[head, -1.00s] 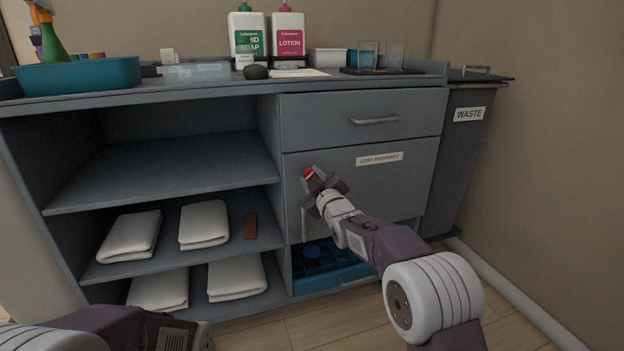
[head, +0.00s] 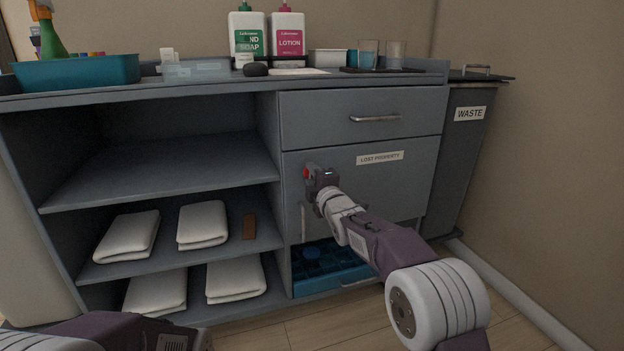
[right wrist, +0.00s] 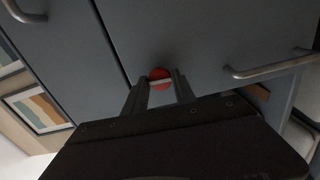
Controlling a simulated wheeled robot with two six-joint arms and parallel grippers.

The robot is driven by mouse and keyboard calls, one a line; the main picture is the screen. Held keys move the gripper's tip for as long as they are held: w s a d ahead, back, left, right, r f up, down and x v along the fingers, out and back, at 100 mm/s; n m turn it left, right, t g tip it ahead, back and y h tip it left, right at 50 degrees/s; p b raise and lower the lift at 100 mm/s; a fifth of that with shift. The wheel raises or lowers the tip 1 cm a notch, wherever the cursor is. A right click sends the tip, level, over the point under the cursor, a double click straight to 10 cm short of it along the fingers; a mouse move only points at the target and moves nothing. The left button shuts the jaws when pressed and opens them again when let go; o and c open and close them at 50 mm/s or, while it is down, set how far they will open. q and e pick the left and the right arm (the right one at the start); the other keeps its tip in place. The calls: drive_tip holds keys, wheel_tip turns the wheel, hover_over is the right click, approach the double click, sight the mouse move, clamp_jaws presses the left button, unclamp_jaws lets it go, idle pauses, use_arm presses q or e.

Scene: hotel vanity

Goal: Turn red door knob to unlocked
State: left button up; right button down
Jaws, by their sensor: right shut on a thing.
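The red door knob (right wrist: 160,74) is on the grey lost property door (head: 400,190), near the door's upper left corner. In the head view only a sliver of red shows beside my right gripper (head: 309,174). In the right wrist view the two fingers of my right gripper (right wrist: 160,88) are on either side of the knob, shut on it. A pale bar crosses the knob between the fingers. My left arm shows at the bottom left of the head view; its fingertips are not in view.
A drawer with a metal handle (head: 375,119) is above the door. A vertical handle (head: 303,222) is below the knob. A blue tray (head: 335,279) is under the door. Shelves with folded white towels (head: 203,225) are to the left. A waste bin (head: 466,150) stands right.

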drive_tip(key=shift+n, duration=0.4)
drive_tip(key=c, duration=1)
unclamp_jaws()
drive_tip(key=p+v, duration=0.2)
drive_tip(key=v, duration=0.7)
drive_tip(key=shift+p, duration=0.35)
